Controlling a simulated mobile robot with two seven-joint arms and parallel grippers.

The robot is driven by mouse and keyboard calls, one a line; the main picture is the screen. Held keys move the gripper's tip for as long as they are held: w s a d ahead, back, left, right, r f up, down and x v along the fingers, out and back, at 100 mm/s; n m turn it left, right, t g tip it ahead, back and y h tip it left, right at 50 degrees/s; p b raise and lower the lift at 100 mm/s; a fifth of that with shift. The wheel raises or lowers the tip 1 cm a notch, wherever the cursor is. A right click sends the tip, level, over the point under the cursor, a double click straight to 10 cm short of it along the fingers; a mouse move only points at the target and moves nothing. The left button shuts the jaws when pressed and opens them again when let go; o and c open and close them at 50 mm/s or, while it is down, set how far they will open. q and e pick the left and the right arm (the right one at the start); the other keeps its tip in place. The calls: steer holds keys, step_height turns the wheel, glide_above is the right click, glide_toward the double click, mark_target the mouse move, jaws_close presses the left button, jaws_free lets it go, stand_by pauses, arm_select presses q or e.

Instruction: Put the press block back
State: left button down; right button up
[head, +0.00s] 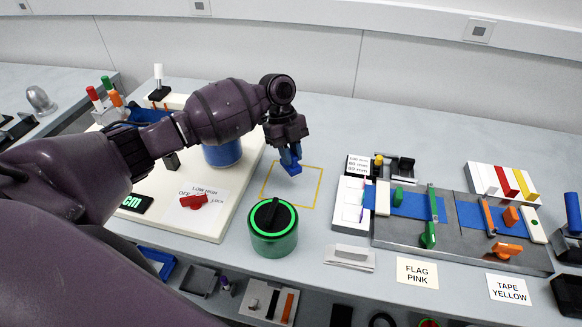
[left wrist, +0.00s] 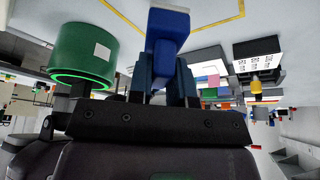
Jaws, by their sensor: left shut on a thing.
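A blue block (left wrist: 168,28), seemingly the press block, is held between the fingertips of my left gripper (head: 290,150). In the head view the blue block (head: 291,165) points down above the table, at the upper left part of a yellow outlined square (head: 320,190). The left wrist view shows both fingers of the gripper (left wrist: 162,75) closed on the block's sides. The gap between block and table is hard to judge. My right gripper is not in view.
A green round device with a black knob (head: 273,228) stands just in front of the square. A white board (head: 236,205) with a blue cylinder (head: 222,153) lies to the left. A grey fixture (head: 455,250) with blue strips and clamps is to the right.

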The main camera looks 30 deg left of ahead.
mark_target(291, 168)
arm_select(q)
steer(key=shift+f, duration=2.35)
steer(key=shift+f, duration=0.1)
steer(key=c, duration=1.1)
jaws_free()
steer(key=shift+o, duration=0.2)
steer(key=v, duration=1.2)
steer(key=shift+b, duration=0.3)
steer(key=shift+d, duration=0.1)
